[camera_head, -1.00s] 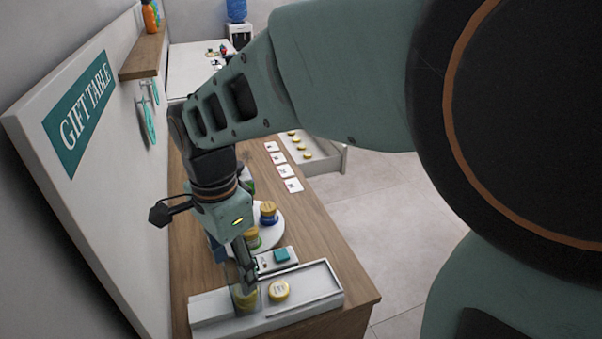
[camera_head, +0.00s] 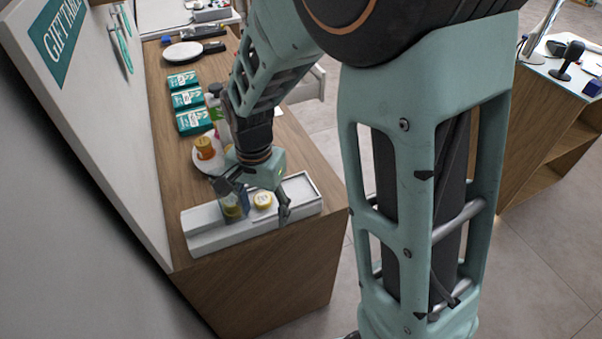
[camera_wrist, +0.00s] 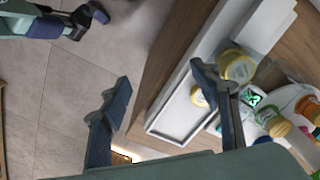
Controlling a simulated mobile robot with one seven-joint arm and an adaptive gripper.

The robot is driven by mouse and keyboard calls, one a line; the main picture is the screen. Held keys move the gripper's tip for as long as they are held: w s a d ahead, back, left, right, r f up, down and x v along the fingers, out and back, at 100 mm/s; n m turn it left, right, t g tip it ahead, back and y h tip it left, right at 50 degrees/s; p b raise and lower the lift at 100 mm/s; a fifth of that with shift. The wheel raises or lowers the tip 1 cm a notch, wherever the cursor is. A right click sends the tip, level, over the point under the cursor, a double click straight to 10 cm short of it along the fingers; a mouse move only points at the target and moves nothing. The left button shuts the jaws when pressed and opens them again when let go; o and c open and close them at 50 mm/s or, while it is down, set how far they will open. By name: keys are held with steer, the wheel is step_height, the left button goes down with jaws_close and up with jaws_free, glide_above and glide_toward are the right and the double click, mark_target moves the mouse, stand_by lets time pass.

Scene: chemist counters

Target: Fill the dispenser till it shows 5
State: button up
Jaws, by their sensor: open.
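The dispenser is a long white tray (camera_head: 205,240) at the counter's front end. It also shows in the wrist view (camera_wrist: 178,125). A yellow-lidded jar (camera_wrist: 237,68) stands at it, beside my gripper's right finger. A second yellow lid (camera_wrist: 198,97) lies lower in the tray. In the head view, one yellow lid (camera_head: 263,200) shows between my fingers. My gripper (camera_head: 260,206) is open over the tray, its fingers wide apart in the wrist view (camera_wrist: 168,98). A small box with a lit green display (camera_wrist: 253,98) sits beside the tray; its figure is unreadable.
A round white stand (camera_head: 203,166) holds an orange-capped bottle (camera_head: 205,147) and other colourful bottles (camera_wrist: 278,126). Teal boxes (camera_head: 187,98) line the wooden counter behind. A wall edges the counter at left. Open floor lies at right, before another counter (camera_head: 548,150).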

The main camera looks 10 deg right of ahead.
steer(key=w+d+f+n, duration=0.1)
steer(key=d+f+n, duration=0.2)
steer(key=d+f, duration=0.3)
steer(key=w+d+f+n, duration=0.1)
steer(key=d+f+n, duration=0.2)
steer(key=d+f, duration=0.3)
step_height(320, 180, down, 5)
steer(key=shift+d+f+b, duration=0.15)
steer(key=shift+f+b, duration=0.05)
steer(key=shift+b, duration=0.25)
